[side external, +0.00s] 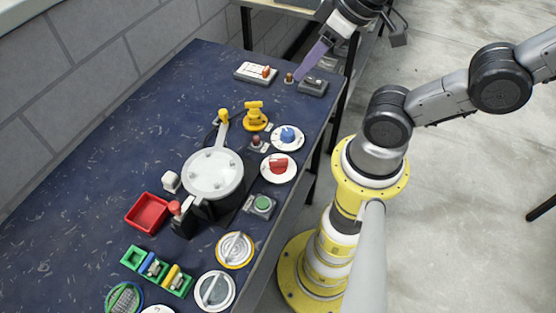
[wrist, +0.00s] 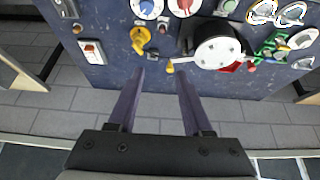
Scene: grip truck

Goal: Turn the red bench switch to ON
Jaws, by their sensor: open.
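Several red parts are on the bench, and I cannot tell for sure which is the red bench switch. A white plate (side external: 247,72) with an orange-red switch piece (side external: 266,71) lies at the bench's far end; the plate also shows in the wrist view (wrist: 91,52). A red dial (side external: 279,166) on a white disc sits along the right edge, and it shows at the top of the wrist view (wrist: 184,5). A small red-tipped knob (side external: 256,140) stands near the blue dial. My gripper (wrist: 160,72) is open and empty, its purple fingers apart. In the side view the fingers (side external: 302,75) hang near the white plate. ON markings are unreadable.
A grey box (side external: 314,86) and a small brown knob (side external: 289,78) are close to my fingers. A yellow valve (side external: 255,115), a blue dial (side external: 287,137), a round pot-like fixture (side external: 213,173) and a red tray (side external: 147,213) occupy the bench. The bench's left side is clear.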

